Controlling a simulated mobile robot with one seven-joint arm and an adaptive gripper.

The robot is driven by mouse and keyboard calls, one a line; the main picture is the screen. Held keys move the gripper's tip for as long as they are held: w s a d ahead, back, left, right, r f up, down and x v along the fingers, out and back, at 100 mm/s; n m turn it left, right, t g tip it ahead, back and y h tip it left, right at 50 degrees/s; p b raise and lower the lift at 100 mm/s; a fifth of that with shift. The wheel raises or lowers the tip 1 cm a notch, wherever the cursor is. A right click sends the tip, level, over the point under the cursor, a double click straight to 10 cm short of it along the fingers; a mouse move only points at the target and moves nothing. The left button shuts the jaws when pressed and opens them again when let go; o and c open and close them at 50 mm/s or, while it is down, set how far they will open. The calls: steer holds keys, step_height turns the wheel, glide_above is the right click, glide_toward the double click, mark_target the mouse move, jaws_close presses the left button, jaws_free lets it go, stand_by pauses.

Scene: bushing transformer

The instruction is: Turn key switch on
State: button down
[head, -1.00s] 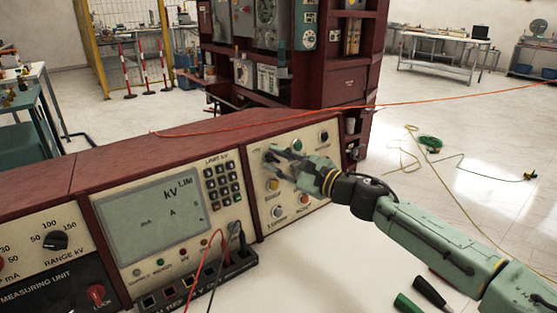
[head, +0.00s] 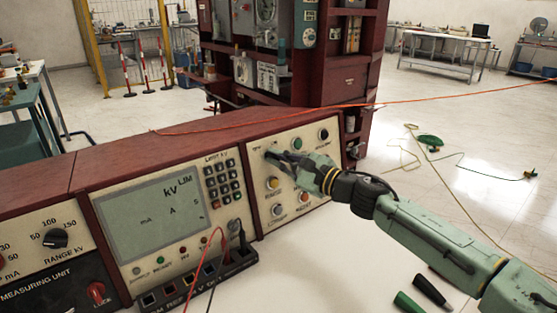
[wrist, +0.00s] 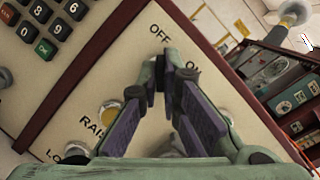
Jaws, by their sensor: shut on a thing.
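The key switch is on the cream control panel (head: 307,148), at its upper left corner, and is mostly hidden by my fingertips. In the wrist view, the OFF label (wrist: 160,35) stands just beyond the fingertips. The partly covered ON label (wrist: 192,67) is to their right. My gripper (head: 272,155) reaches in from the right, with its fingertips at the panel face. In the wrist view my gripper (wrist: 167,75) is shut on the key switch, the two fingers nearly together at their tips. The key's exact angle is hidden.
A yellow button (head: 272,183) and other knobs sit below the fingers. A keypad (head: 222,184) and a display (head: 152,220) are to the left. A red cabinet (head: 345,85) stands behind. An orange cable (head: 430,100) runs behind the arm.

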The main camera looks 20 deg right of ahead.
steer(key=shift+f+m+b, duration=0.15)
steer(key=shift+m+b, duration=0.15)
steer(key=shift+b, duration=0.15)
steer(key=m+t+b, duration=0.1)
steer(key=m+b, duration=0.2)
steer(key=shift+a+f+h, duration=0.1)
steer(key=shift+f+h, duration=0.05)
steer(key=shift+h, duration=0.25)
steer(key=shift+s+a+r+m+t+h+p, duration=0.25)
steer(key=shift+m+h, duration=0.9)
steer(key=shift+m, duration=2)
steer(key=shift+w+m+t+h+p, duration=0.1)
steer(key=shift+m+t+h, duration=0.65)
steer(key=shift+m, duration=2.35)
steer(key=shift+s+a+r+m+h+p, duration=0.15)
steer(key=shift+m+h, duration=1.35)
steer(key=shift+m, duration=1.65)
steer(key=shift+w+d, duration=0.1)
steer(key=c, duration=1.8)
jaws_free()
steer(key=shift+f, duration=0.1)
